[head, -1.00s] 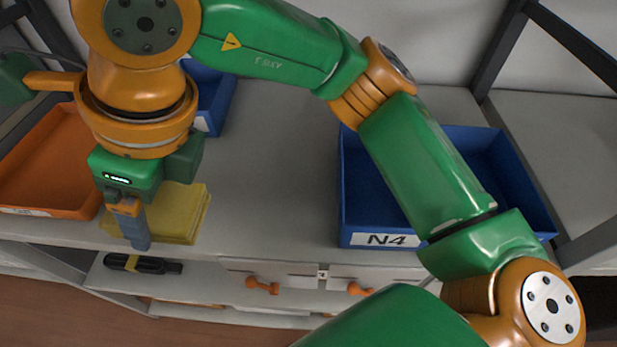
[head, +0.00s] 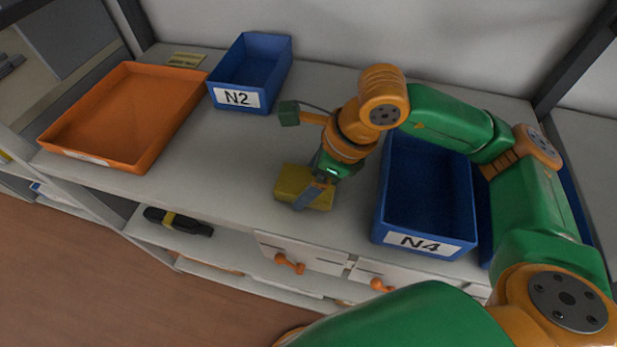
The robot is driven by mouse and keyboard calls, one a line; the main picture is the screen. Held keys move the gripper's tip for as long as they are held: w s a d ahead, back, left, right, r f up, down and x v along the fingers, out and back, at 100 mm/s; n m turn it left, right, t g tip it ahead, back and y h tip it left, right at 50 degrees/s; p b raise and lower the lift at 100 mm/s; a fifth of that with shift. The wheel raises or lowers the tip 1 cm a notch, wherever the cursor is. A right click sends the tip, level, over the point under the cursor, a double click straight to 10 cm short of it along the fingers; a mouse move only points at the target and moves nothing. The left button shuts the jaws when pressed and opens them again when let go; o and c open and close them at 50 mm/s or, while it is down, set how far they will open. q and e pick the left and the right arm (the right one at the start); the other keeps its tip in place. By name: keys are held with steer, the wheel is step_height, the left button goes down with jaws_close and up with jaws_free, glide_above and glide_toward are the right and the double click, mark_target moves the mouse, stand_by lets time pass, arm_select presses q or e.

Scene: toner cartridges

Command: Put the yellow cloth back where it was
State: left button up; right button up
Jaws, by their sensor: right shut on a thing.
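The yellow cloth (head: 290,183) is a folded, flat block over the grey-white worktop, left of the blue N4 bin. My right gripper (head: 306,196) reaches down at its front right side and is shut on it. The finger covers part of the cloth's front. I cannot tell whether the cloth touches the worktop or hangs just above it. My left gripper is not in view.
The blue N4 bin (head: 425,243) stands close on the right, partly behind my arm. The blue N2 bin (head: 237,98) and an orange tray (head: 150,157) stand at the left. Worktop between tray and cloth is clear. Drawers with orange knobs (head: 290,264) are below.

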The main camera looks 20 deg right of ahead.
steer(key=shift+f, duration=0.15)
steer(key=o, duration=1)
steer(key=shift+o, duration=0.2)
steer(key=shift+r, duration=0.45)
steer(key=v, duration=1.1)
steer(key=shift+r, duration=0.25)
steer(key=shift+s+d, duration=0.1)
